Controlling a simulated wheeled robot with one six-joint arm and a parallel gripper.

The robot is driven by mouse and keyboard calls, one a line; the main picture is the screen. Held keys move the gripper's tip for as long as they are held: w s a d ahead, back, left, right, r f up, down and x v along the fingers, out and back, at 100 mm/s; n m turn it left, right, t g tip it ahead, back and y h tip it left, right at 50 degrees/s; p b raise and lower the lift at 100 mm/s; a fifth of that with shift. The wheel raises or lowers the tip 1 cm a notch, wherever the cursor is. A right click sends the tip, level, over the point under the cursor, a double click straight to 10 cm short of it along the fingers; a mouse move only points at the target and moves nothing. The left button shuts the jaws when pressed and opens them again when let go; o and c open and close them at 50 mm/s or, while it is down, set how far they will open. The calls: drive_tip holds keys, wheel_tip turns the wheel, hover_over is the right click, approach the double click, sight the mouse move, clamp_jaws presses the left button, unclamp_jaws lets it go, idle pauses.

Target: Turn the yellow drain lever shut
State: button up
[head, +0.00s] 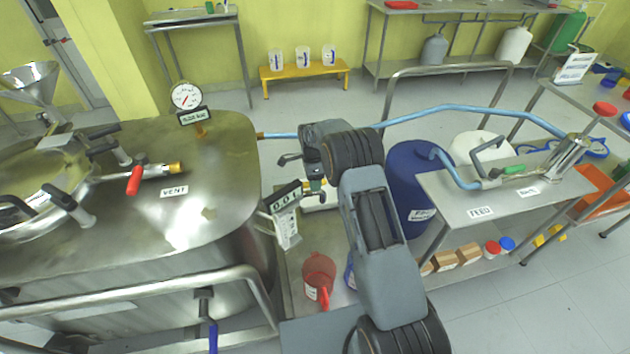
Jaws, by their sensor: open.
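I cannot make out the yellow drain lever in the head view; my arm and the vessel's side hide part of the area around the outlet. The large steel vessel (215,150) stands at the left, with a red-handled valve (134,181) by its VENT label. A blue lever (213,335) hangs low at its front. My gripper (302,172) is beside the vessel's right edge, above a small digital display reading 0.0 (285,197). It is open, with nothing visible held in it; my wrist partly hides the fingers.
A red jug (318,275) stands below my arm, right of the vessel. A blue drum (408,185) and a steel FEED table (470,212) stand to the right. A light-blue hose (455,108) runs behind my arm. A steel rail (140,293) crosses the vessel's front.

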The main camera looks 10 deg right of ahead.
drive_tip(key=shift+f, duration=0.1)
drive_tip(key=shift+c, duration=0.4)
clamp_jaws()
drive_tip(key=shift+d, duration=0.1)
